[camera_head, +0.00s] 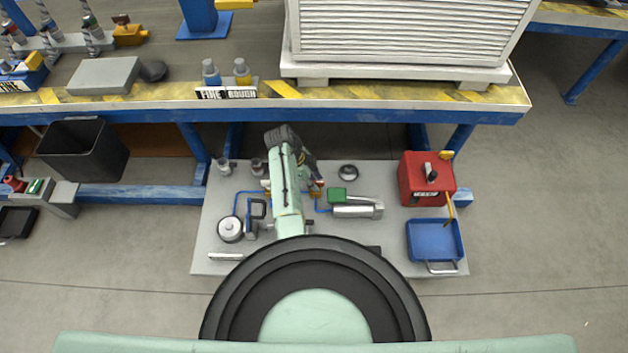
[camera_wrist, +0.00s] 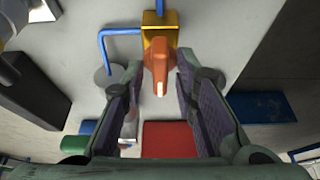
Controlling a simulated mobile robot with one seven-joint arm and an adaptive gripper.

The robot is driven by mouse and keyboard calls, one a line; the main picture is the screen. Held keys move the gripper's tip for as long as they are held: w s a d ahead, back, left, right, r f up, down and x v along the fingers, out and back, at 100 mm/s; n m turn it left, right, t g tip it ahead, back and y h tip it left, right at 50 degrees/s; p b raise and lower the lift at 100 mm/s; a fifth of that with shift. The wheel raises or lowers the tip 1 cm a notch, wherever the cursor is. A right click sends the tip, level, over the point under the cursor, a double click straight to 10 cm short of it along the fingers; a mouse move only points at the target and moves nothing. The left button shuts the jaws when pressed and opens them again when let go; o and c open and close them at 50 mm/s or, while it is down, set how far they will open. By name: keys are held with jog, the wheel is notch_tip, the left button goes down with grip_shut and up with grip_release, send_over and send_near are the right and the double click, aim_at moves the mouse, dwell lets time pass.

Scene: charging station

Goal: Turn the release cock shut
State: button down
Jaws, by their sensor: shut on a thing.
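The release cock shows in the wrist view as an orange lever (camera_wrist: 159,72) on a yellow valve body (camera_wrist: 159,36). A blue pipe (camera_wrist: 118,34) joins the valve body from the left. My gripper (camera_wrist: 158,68) has its two dark-padded fingers on either side of the lever and is shut on it. The lever's near end points down the picture, between the fingers. In the head view my arm covers most of the valve and the gripper, so I cannot see the grip from there.
The workbench edge (camera_head: 400,105) overhangs behind. A black bin (camera_head: 85,150) stands left.

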jog(key=c, duration=1.6)
grip_release()
jog(key=shift+c, duration=0.2)
jog(key=v, duration=1.2)
